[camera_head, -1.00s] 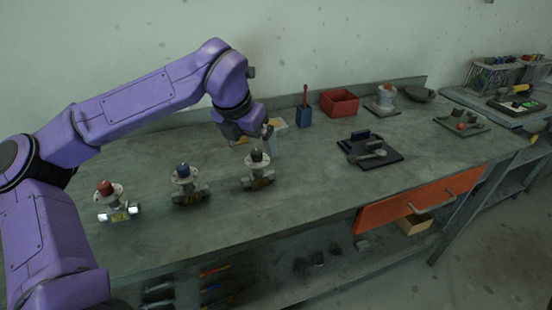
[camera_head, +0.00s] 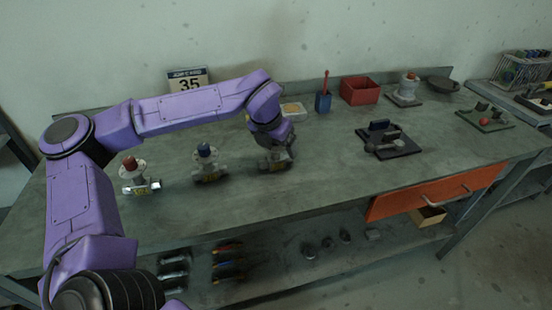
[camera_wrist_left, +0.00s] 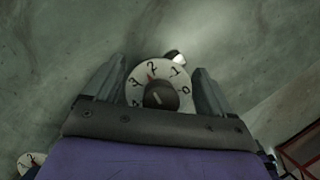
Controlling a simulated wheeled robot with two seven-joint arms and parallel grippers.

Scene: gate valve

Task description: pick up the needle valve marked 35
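Three valves with round pale dials stand in a row on the bench: one with a red knob (camera_head: 130,163), one with a blue knob (camera_head: 204,150), and one with a dark knob (camera_head: 275,165). The dark-knob valve is largely hidden by my left gripper (camera_head: 274,150), which is down over it. In the left wrist view its numbered dial (camera_wrist_left: 140,72) sits between the two fingers of my left gripper (camera_wrist_left: 157,68), with gaps on both sides. The fingers are open. No valve's own marking is legible. My right gripper is not in view.
A sign reading 35 (camera_head: 188,78) stands at the back behind my left arm. A blue holder (camera_head: 323,102), a red box (camera_head: 360,90) and a black tray (camera_head: 405,146) are to the right. The blue-knob valve stands close on the left.

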